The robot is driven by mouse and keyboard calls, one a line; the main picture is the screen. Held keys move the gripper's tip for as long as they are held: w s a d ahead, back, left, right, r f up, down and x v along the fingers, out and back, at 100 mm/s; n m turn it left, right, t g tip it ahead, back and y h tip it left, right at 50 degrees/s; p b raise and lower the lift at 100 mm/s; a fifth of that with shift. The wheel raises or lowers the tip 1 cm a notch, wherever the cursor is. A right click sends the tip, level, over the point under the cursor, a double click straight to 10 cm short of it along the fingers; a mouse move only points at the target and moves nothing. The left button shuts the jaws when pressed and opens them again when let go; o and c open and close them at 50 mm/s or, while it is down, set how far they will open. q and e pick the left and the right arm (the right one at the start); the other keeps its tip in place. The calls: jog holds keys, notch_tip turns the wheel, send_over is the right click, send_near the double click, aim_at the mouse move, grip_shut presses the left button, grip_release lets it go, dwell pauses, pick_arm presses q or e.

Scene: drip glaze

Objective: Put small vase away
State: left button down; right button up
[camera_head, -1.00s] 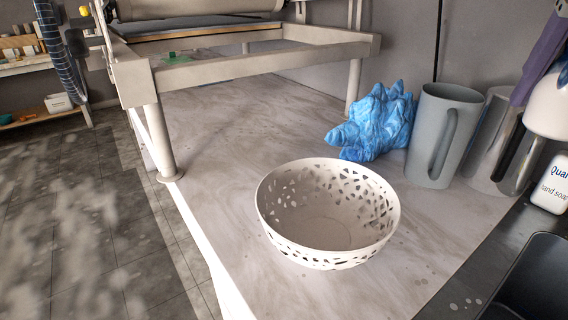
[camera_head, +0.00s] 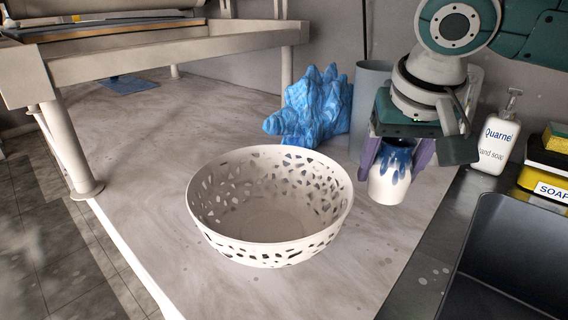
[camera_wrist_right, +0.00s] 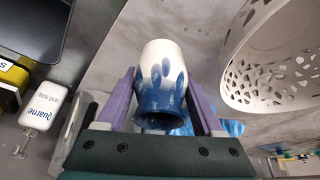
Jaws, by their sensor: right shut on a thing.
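The small vase (camera_head: 391,175) is white with blue drip glaze around its neck. My right gripper (camera_head: 398,160) is shut on it, with a purple finger on each side, and holds it mouth up to the right of the white bowl. In the right wrist view the vase (camera_wrist_right: 162,80) sits between the two purple fingers of the gripper (camera_wrist_right: 163,100), its dark mouth toward the palm. I cannot tell whether its base touches the counter. My left gripper is not in view.
A white perforated bowl (camera_head: 270,243) stands empty on the marble counter (camera_head: 150,180). Behind are a blue spiky sculpture (camera_head: 315,105) and a grey pitcher (camera_head: 368,90). A soap bottle (camera_head: 494,142) and dark sink (camera_head: 510,260) lie right. A metal frame (camera_head: 150,55) stands back left.

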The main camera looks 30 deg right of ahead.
aim_at(383, 195)
jog(key=shift+f+b, duration=0.45)
jog(key=shift+f, duration=1.85)
jog(key=shift+f, duration=0.15)
jog(key=o, duration=1.5)
